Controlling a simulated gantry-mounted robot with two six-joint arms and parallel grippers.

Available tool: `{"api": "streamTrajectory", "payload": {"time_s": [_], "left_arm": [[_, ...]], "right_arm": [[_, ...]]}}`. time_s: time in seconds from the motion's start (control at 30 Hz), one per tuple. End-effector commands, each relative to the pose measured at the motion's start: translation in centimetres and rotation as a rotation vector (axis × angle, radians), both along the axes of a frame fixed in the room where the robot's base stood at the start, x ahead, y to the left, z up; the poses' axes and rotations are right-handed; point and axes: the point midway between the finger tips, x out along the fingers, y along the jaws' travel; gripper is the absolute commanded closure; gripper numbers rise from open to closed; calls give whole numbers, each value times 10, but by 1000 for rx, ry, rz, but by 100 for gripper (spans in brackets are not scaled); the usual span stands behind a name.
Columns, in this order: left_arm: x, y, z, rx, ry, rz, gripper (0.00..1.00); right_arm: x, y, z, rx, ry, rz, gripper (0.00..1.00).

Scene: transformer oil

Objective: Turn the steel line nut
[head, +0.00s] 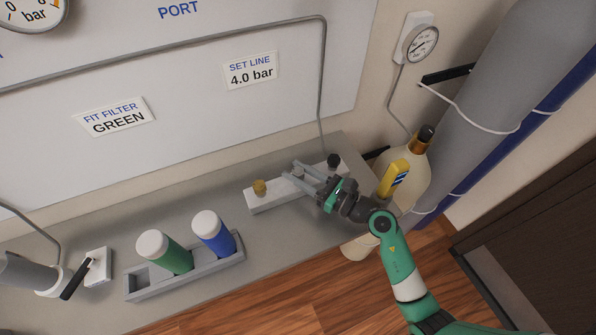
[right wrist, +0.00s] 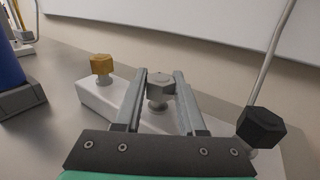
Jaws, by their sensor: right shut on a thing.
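The steel line nut (right wrist: 158,92) is a grey hex nut on the middle of a white block (right wrist: 95,93), between a brass nut and a black nut. My right gripper (right wrist: 160,78) is shut on it, with one finger on each side. In the head view my right gripper (head: 293,171) reaches over the white block (head: 262,203) from the right, and its fingers mostly hide the steel nut. My left gripper is not in view.
The brass nut (head: 260,187) and black nut (head: 333,160) stand close on either side. A grey rack (head: 190,283) holds a green canister (head: 165,252) and a blue canister (head: 213,233). A bottle (head: 408,175) stands at the right. A thin pipe (head: 323,90) descends behind the block.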

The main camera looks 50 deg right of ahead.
Motion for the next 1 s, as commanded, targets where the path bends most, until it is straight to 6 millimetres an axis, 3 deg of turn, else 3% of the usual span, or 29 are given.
{"api": "streamTrajectory", "payload": {"time_s": [0.47, 0.5, 0.63, 1.0], "left_arm": [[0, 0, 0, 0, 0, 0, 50], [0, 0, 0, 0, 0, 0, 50], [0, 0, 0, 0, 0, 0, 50], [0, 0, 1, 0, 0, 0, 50]], "right_arm": [[0, 0, 0, 3, 0, 0, 100], [0, 0, 0, 3, 0, 0, 59], [0, 0, 0, 2, 0, 0, 35], [-4, -1, 0, 2, 1, -1, 32]]}}
